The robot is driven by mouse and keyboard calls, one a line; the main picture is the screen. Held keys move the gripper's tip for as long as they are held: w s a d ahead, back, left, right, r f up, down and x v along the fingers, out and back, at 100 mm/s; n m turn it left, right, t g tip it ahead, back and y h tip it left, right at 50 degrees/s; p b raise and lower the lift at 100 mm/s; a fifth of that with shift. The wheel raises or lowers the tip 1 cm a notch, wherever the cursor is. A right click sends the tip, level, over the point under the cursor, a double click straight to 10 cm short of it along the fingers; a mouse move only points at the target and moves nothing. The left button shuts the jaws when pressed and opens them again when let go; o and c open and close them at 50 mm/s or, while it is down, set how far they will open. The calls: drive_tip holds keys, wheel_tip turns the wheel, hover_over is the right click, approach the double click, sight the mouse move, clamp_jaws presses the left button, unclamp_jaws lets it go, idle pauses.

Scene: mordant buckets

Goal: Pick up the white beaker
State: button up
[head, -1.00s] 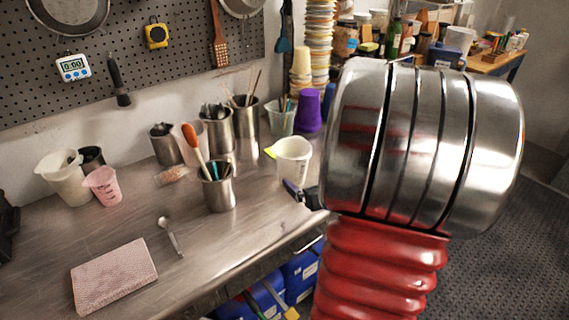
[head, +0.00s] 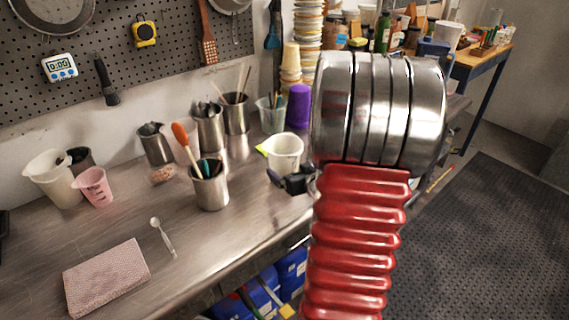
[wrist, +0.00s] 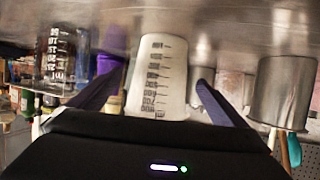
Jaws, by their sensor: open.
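The white beaker (head: 286,152) stands upright on the metal bench, left of my arm in the head view. In the wrist view, which looks upside down, the beaker (wrist: 158,70) is in the middle with its dark printed scale facing me. My gripper (wrist: 161,82) is open, with one dark finger on each side of the beaker and gaps visible on both sides. I cannot tell how far the fingers reach along it. In the head view the dark gripper (head: 289,182) shows just in front of the beaker, partly hidden by my arm.
A metal cup with tools (head: 211,190) stands left of the beaker. A purple cup (head: 298,106) and a clear container (head: 271,116) stand behind. A pink beaker (head: 95,187) and a larger whitish jug (head: 50,180) are far left. The bench front is mostly clear.

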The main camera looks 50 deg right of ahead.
sight(284, 137)
drive_tip(key=shift+x, duration=0.75)
drive_tip(key=shift+w+f, duration=0.1)
drive_tip(key=shift+x, duration=2.45)
drive_tip(key=c, duration=1.6)
drive_tip(key=shift+r, duration=0.3)
drive_tip(key=shift+r, duration=4.75)
